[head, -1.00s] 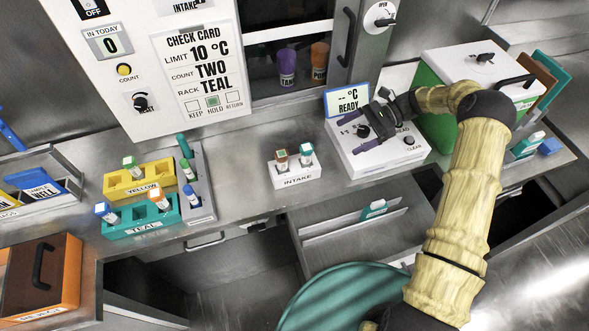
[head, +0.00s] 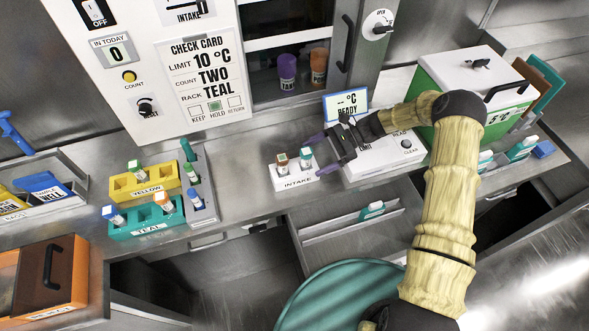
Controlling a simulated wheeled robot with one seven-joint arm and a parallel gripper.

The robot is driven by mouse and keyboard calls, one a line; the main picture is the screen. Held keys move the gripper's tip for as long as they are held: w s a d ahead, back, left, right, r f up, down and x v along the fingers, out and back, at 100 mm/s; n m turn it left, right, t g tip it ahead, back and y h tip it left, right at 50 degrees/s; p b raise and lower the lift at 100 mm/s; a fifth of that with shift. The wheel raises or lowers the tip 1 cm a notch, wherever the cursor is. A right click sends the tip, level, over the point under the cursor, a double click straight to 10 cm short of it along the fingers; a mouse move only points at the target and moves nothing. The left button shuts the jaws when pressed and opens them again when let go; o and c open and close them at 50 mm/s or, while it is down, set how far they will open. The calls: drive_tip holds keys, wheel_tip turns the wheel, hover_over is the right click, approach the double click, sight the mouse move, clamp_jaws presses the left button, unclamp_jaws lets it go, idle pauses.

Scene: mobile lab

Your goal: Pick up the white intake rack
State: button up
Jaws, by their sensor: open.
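The white intake rack (head: 296,182) is a small block labelled INTAKE on the steel counter, at mid picture in the head view. Two vials stand upright in it, one with a reddish-brown cap (head: 282,160) and one with a teal cap (head: 306,154). My gripper (head: 322,155) is open, just right of the rack, with its purple-tipped fingers pointing left toward it. One fingertip lies close to the rack's right end; I cannot tell whether it touches. Nothing is seen between the fingers.
A white reader box (head: 384,163) with a READY display stands behind and under my gripper. Left are the yellow rack (head: 128,187) and teal rack (head: 128,232) with vials. An open drawer (head: 335,240) lies below the counter. Counter left of the intake rack is clear.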

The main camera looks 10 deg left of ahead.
drive_tip(key=shift+s+a+f, duration=0.2)
drive_tip(key=shift+s+a, duration=0.05)
drive_tip(key=shift+a, duration=0.1)
drive_tip(key=shift+p+x, duration=1.2)
drive_tip(key=shift+x, duration=1.4)
drive_tip(key=shift+w+f, duration=0.1)
drive_tip(key=c, duration=1.1)
drive_tip(key=shift+c, duration=0.2)
wheel_tip(320, 180, up, 10)
drive_tip(key=shift+r+b, duration=0.1)
drive_tip(key=shift+b, duration=0.95)
